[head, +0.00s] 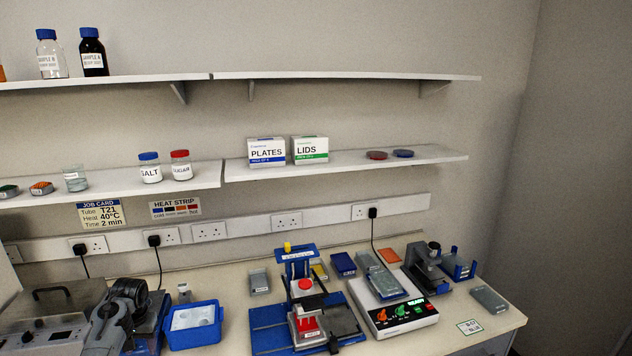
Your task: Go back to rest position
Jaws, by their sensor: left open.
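My right gripper is not in view.
A grey box machine (45,318) stands at left. Shelves (340,160) above hold bottles and boxes.

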